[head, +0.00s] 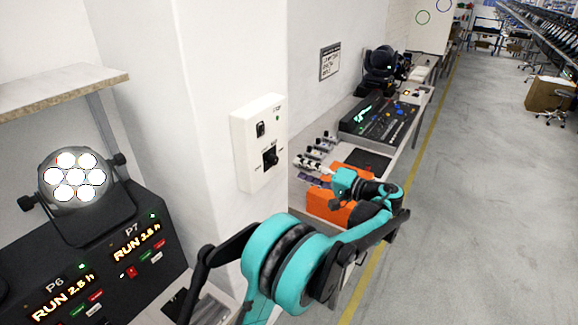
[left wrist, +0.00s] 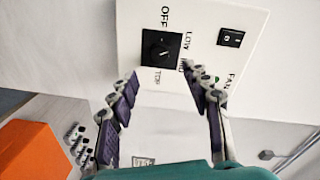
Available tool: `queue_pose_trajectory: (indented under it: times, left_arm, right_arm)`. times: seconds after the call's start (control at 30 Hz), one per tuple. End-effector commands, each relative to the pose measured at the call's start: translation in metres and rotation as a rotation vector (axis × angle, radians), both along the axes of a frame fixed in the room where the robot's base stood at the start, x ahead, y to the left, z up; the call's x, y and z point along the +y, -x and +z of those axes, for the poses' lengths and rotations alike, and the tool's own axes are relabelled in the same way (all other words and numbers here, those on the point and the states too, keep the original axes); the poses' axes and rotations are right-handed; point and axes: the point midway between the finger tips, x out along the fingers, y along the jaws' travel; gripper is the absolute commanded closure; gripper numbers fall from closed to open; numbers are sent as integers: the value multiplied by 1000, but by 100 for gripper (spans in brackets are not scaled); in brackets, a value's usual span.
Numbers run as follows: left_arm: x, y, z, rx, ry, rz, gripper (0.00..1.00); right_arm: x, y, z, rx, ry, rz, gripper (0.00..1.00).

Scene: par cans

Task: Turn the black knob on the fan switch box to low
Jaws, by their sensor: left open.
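The fan switch box (head: 258,140) is a white box on the white pillar. Its black knob (head: 270,158) sits on the lower part of the front, below a small black rocker switch. In the left wrist view the knob (left wrist: 161,48) is square-backed, with OFF, LOW and TOP printed around it; a light mark shows on it, but its exact setting is too small to tell. My left gripper (head: 301,168) is open, right of the box in the head view. In the left wrist view its fingers (left wrist: 160,84) stand apart, with nothing between them. My right gripper is not in view.
A bench with a lighting console (head: 378,122), small connectors and an orange case (head: 326,204) stands behind my left arm. A par can (head: 75,180) and a black panel with lit displays (head: 98,262) are at the left. Open floor lies at the right.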

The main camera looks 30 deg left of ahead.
Motion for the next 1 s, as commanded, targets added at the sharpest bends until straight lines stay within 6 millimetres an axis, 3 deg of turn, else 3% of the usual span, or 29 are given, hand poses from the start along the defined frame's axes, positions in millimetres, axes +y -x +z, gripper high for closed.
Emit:
queue_pose_trajectory:
  times: [0.1, 0.33, 0.8, 1.0]
  left_arm:
    - [-19, 1, 1, 0, 0, -2, 51]
    - [-33, 3, 2, 0, 0, 0, 51]
    - [-31, 5, 1, 4, 8, -2, 51]
    - [-11, 32, -15, 68, 168, -61, 51]
  right_arm:
    - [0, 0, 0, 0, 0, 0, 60]
    - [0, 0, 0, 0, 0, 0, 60]
    - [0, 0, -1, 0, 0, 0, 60]
    - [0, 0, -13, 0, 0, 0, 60]
